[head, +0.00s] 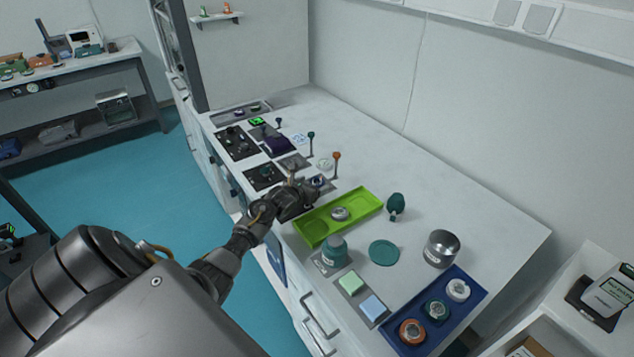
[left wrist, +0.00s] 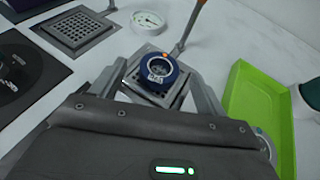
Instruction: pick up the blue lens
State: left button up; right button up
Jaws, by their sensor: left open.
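The blue lens is a round blue ring mount (left wrist: 174,74) with a dark centre, a small orange mark and a white label. It sits on a perforated metal plate (left wrist: 128,84) in the left wrist view. In the head view the lens (head: 317,181) shows just past my left gripper (head: 307,190), partly covered by it. My left gripper (left wrist: 158,76) is open, with one finger on each side of the lens, and does not grip it. My right gripper is not in view.
A green tray (head: 358,207) holding a grey round part (head: 340,214) lies close on the right. An orange-topped post (head: 336,162) and a white dial (head: 324,164) stand behind. A blue tray (head: 462,306) with several round mounts is at the front right.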

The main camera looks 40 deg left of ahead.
pick_arm(q)
jog(key=shift+x, duration=1.15)
jog(key=c, duration=1.1)
jog(key=shift+r, duration=0.1)
